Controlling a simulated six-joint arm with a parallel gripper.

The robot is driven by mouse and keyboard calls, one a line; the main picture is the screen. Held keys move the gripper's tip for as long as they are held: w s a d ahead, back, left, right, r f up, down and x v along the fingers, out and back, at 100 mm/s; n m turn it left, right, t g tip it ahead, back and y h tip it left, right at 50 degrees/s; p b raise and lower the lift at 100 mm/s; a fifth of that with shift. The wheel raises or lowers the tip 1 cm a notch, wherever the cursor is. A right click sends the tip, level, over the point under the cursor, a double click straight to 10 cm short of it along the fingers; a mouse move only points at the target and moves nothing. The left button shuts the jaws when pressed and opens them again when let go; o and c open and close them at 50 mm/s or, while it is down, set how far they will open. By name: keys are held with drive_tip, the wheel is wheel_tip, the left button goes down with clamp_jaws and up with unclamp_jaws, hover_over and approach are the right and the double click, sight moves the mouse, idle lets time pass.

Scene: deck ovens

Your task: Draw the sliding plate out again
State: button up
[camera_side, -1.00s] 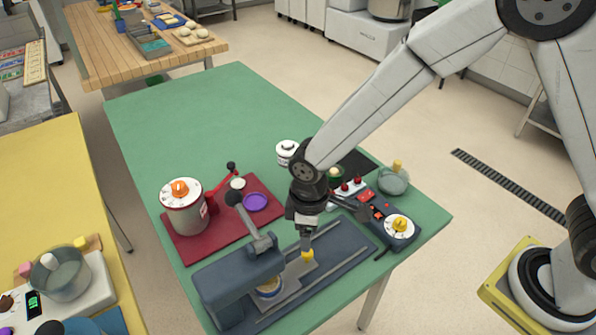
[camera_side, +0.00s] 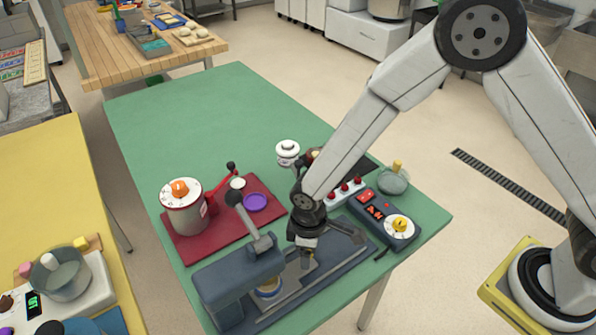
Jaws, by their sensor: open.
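The sliding plate (camera_side: 291,285) is a grey plate lying between two rails on the dark blue-grey press (camera_side: 233,275). Its inner end is under the press head, with a round yellow-rimmed piece (camera_side: 268,291) there. The gripper is open and low around that spot; the knob is hidden behind the fingers, so contact cannot be told. The press lever (camera_side: 246,218) with its dark ball end leans up and back.
A control box (camera_side: 385,220) with a yellow dial and a switch strip (camera_side: 345,193) stand to the right. The far green table (camera_side: 200,115) is clear.

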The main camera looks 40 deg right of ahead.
drive_tip(key=shift+c, duration=0.2)
clamp_jaws()
idle(1.1)
